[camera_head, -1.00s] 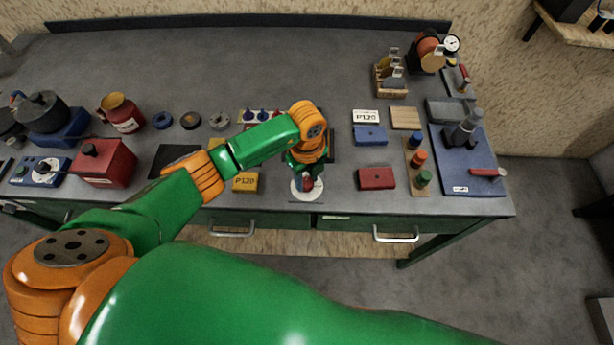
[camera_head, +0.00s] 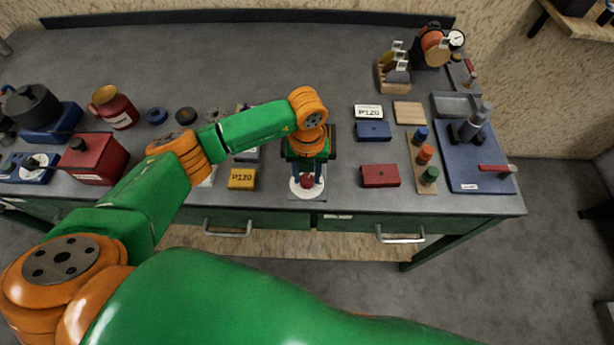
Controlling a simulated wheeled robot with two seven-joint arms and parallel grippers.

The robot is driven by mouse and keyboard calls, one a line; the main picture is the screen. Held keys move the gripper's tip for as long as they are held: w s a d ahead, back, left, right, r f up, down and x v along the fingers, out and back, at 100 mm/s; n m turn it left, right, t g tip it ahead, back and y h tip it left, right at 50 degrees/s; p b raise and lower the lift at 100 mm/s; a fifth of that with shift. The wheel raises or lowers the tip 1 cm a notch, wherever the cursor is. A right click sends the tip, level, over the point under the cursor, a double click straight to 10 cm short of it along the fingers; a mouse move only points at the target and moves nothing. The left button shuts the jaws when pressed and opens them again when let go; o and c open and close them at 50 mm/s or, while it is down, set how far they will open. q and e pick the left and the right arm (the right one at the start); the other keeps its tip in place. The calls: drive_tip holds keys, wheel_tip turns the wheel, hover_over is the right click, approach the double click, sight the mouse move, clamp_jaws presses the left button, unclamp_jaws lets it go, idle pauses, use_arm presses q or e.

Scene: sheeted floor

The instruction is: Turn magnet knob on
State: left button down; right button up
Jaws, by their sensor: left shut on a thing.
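A small red knob (camera_head: 307,182) sits on a round white disc (camera_head: 294,190) near the front edge of the workbench. My left gripper (camera_head: 307,178) points down over it from above. Its two dark fingers stand on the left and right of the knob and are shut on it. The upper part of the knob's mount is hidden behind my orange and green wrist. My right gripper is not in the view.
A wooden strip (camera_head: 426,188) with coloured knobs stands farther right.

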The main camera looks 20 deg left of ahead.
sight(307, 179)
use_arm(q)
drive_tip(key=m+b, duration=0.1)
drive_tip(key=m, duration=0.1)
drive_tip(key=m+b, duration=0.4)
drive_tip(key=shift+f, duration=0.25)
drive_tip(key=shift+r+m+b, duration=0.2)
drive_tip(key=shift+m+b, duration=1.55)
drive_tip(key=shift+m, duration=0.45)
drive_tip(key=shift+c, duration=2.2)
unclamp_jaws()
wheel_tip(307, 179, up, 7)
drive_tip(key=shift+r+b, duration=0.1)
drive_tip(key=shift+b, duration=0.65)
